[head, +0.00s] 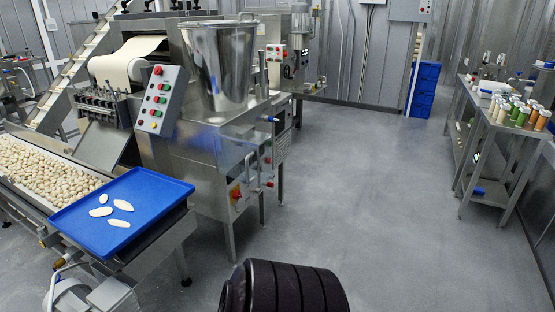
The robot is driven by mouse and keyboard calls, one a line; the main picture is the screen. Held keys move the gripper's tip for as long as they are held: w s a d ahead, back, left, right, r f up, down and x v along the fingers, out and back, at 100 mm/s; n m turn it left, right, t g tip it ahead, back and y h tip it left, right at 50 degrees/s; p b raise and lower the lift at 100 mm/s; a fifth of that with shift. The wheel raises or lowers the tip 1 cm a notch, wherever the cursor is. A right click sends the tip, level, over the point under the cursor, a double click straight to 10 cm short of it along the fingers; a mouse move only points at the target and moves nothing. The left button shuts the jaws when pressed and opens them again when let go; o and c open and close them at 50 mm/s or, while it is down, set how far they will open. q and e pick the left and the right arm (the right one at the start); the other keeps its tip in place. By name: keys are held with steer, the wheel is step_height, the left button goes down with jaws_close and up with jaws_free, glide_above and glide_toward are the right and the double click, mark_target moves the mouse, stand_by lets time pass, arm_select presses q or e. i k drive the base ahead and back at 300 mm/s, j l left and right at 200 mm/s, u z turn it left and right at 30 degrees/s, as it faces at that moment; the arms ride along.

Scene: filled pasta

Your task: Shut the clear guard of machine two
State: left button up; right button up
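A steel machine (190,160) with a large hopper (222,68) stands left of centre. A clear panel (228,148), apparently a guard, sticks out at its right side, with a metal bar handle (250,166) near it. I cannot tell exactly how far open the panel stands. Another steel machine (288,55) stands behind, with a control panel on its front. No number shows on either machine, so I cannot tell which is machine two. Neither of my grippers is in view.
A conveyor of pale filled pasta (42,168) and a blue tray (150,188) with several white pieces are at left. A steel table (500,128) with jars is at right. Blue crates (424,88) stand at the back. The grey floor (380,200) between is clear.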

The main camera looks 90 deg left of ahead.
mark_target(247, 171)
steer(key=u, duration=3.05)
